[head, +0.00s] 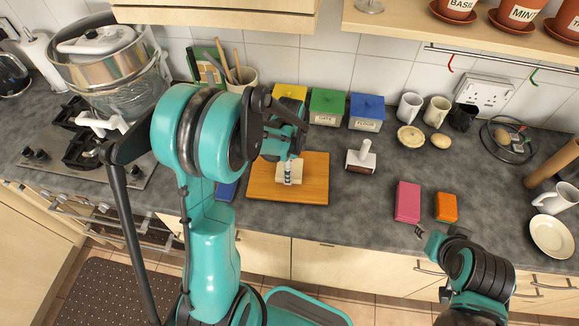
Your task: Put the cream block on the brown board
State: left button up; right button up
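The brown board (318,190) lies on the counter near its front edge. The cream block (296,168) shows over the middle of the board. My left gripper (287,177) reaches down from above at the block, and its fingers cover part of it. I cannot tell whether the fingers are closed on the block, or whether it rests fully on the board. My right gripper (422,232) is at the counter's front edge, below the pink block, holding nothing that I can see. Its opening is too small to tell.
A pink block (407,202) and an orange block (446,207) lie right of the board. A white-handled brush (361,158) stands beside the board. Yellow, green and blue-lidded canisters (327,107) line the back. A blue item (227,190) lies left of the board.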

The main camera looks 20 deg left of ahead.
pick_arm(q)
jog(key=o, duration=1.3)
jog(key=shift+f, duration=0.15)
jog(key=shift+o, duration=0.2)
jog(key=shift+r, duration=0.35)
notch_tip(320, 180, up, 11)
jog(key=p, duration=0.3)
jog(key=s+d+r+n+t, duration=0.2)
jog(key=s+r+n+t, duration=0.1)
jog(key=s+n, duration=0.3)
jog(key=s+d+r+n+t, duration=0.3)
jog(key=s+r+n+t, duration=0.1)
jog(key=s+n, duration=0.3)
jog(key=shift+s+d+n, duration=0.15)
jog(key=shift+d+n, duration=0.2)
jog(key=shift+n, duration=0.25)
